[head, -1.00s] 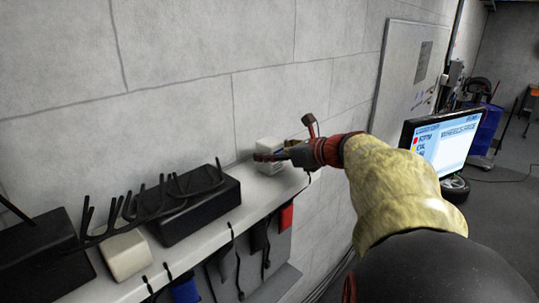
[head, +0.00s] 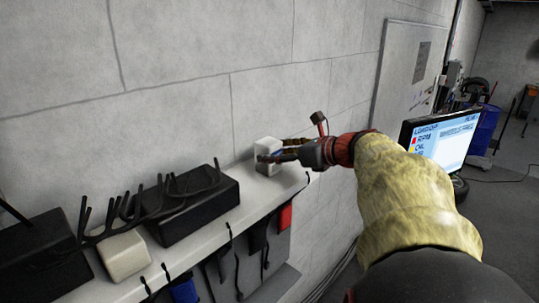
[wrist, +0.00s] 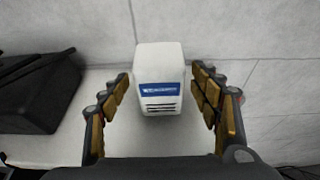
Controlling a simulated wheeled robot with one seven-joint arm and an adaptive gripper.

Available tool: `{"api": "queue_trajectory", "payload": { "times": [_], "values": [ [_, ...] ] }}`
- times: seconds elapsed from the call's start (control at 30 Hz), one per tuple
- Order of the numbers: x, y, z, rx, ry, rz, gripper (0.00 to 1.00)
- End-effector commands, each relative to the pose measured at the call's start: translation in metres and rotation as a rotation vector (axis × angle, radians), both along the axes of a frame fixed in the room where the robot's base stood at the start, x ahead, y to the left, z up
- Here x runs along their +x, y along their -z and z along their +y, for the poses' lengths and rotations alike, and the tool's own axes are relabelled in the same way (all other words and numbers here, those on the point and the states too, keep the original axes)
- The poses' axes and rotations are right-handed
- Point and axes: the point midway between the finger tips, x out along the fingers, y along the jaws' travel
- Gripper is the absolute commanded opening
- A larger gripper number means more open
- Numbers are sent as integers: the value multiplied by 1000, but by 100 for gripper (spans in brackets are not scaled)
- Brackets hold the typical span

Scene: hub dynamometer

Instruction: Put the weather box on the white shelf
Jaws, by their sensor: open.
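The weather box is a small white box (head: 267,152) with a blue label and dark slots on its front. It stands upright on the right end of the white shelf (head: 208,222). In the wrist view the box (wrist: 159,65) is between and just beyond the open fingers, with a gap on both sides. My gripper (head: 281,152) is open at the box's right side in the head view; the wrist view also shows its two padded fingers (wrist: 165,105). The box's underside is hidden.
A black router-like box with antennas (head: 195,210) stands left of the weather box. Further left are another white box (head: 124,254) and a black box (head: 40,260). Cables and pouches hang below the shelf edge. A block wall rises behind. A monitor (head: 438,148) stands at right.

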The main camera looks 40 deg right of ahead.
Motion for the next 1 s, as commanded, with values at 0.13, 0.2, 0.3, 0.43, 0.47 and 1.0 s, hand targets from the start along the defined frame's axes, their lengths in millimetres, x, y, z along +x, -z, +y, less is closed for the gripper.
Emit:
{"api": "queue_trajectory", "payload": {
  "times": [0.13,0.2,0.3,0.43,0.47,1.0],
  "values": [
    [-32,-10,-4,-3,4,-1,63],
    [-45,-15,-5,-2,5,-1,63],
    [-61,-22,-6,-2,5,-1,63],
    [-75,-27,-7,-1,2,0,63],
    [-77,-28,-7,-1,2,0,63],
    [-85,-31,-7,0,-1,0,63]
  ]
}}
